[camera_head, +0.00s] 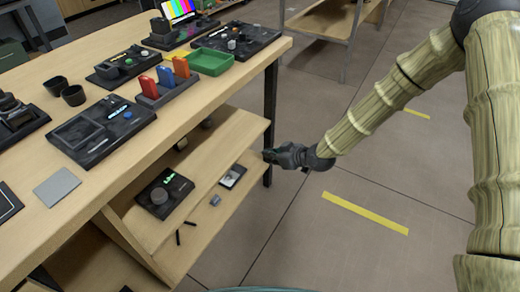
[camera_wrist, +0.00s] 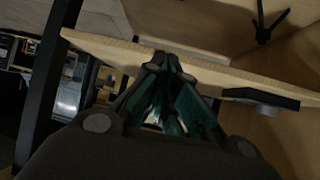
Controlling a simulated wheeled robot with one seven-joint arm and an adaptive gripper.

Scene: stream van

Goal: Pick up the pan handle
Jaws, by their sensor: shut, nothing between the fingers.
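My gripper (camera_head: 270,156) is at the right end of the table's shelves, beside the dark table leg, with its fingers together and empty. In the wrist view its dark green fingers (camera_wrist: 168,65) meet in front of a wooden board edge. Two short black rods (camera_head: 184,232) lie on the lower shelf in the head view, left of and apart from my gripper. I cannot tell for sure whether one is the pan handle. In the wrist view a black thing with thin splayed arms (camera_wrist: 264,25) shows at the top right; I cannot tell what it is.
The wooden tabletop (camera_head: 110,185) above carries several consoles and a green tray (camera_head: 209,61). Open floor lies right.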

